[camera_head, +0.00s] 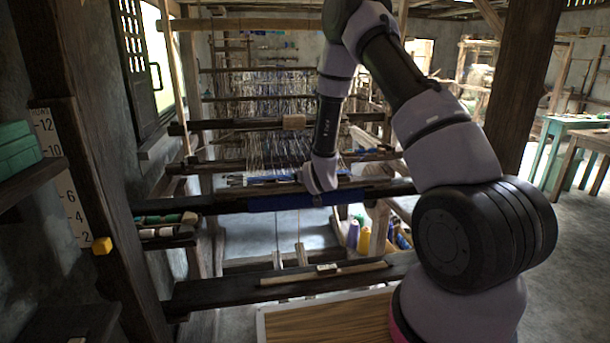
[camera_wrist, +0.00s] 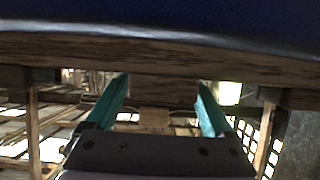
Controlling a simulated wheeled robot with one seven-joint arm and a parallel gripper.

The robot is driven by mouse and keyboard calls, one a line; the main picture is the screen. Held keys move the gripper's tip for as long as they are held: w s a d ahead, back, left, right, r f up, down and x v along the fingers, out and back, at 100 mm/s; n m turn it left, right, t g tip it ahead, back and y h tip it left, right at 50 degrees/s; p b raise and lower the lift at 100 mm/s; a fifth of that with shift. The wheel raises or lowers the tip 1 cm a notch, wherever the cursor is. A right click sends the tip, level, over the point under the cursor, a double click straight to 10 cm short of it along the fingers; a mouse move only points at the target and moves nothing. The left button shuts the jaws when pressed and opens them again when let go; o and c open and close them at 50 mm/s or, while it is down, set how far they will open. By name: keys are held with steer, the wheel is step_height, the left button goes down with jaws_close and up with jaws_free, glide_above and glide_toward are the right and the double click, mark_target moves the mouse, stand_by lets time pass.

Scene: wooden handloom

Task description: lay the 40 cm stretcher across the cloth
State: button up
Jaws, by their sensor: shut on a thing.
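My gripper (camera_wrist: 160,98), with teal fingers, is shut on a brown wooden piece (camera_wrist: 163,88) that fills the gap between them in the wrist view. I cannot tell whether this is the 40 cm stretcher. Dark blue cloth (camera_wrist: 160,14) fills the top of that view, beyond a wooden bar. In the head view the blue cloth (camera_head: 290,201) covers the loom's front beam; my arm's end is over the loom just behind it, and its fingers are hidden. A pale wooden stick (camera_head: 350,270) with a small label lies on the dark bench; its marking is too small to read.
The dark bench (camera_head: 215,292) crosses in front of the loom. Thick posts stand at left and right (camera_head: 540,80). Warp threads (camera_head: 270,110) stretch behind the cloth. Coloured yarn cones (camera_head: 364,240) stand below the beam at right. A yellow cube (camera_head: 102,245) is at the left post.

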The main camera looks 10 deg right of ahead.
steer(key=o, duration=1.3)
steer(key=shift+s, duration=0.1)
steer(key=v, duration=1)
steer(key=shift+s+r, duration=0.2)
steer(key=shift+s, duration=0.05)
